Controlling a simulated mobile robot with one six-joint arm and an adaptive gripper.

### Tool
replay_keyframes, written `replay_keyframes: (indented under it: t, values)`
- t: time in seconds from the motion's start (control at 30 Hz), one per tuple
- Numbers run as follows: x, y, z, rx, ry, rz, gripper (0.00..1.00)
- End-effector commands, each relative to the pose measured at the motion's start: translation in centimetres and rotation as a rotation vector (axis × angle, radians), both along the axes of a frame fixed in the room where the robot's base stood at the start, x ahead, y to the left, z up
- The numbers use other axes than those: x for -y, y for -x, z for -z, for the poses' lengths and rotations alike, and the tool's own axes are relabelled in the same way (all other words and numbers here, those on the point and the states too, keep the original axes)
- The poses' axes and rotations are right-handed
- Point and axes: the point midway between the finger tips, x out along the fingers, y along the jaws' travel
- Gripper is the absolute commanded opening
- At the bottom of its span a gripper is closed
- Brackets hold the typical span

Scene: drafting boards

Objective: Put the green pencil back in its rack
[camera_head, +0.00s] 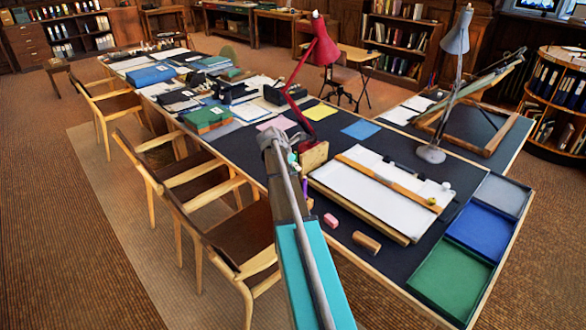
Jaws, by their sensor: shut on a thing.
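My gripper (305,186) is small in the head view, low over the dark table top and partly hidden behind my own arm. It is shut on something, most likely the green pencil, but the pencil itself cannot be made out. A light wooden block (315,156), which may be the rack, stands on the table at the foot of the red lamp. It is just beyond and to the right of my gripper. Its slots or holes are too small to tell.
A white drawing sheet (371,183) with wooden bars lies to the right. A pink eraser (331,220) and a brown block (367,242) lie in front. Green (452,278), blue (485,229) and grey trays fill the right end. A red lamp (322,45) and a grey lamp (455,75) rise over the table.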

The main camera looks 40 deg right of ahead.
Motion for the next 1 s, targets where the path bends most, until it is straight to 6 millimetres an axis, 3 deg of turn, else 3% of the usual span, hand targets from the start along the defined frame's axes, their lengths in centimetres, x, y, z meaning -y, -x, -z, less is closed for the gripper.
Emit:
replay_keyframes:
  t: [1.0]
  values:
    - [0.1, 0.1, 4.9, 0.000, 0.000, 0.001, 0.00]
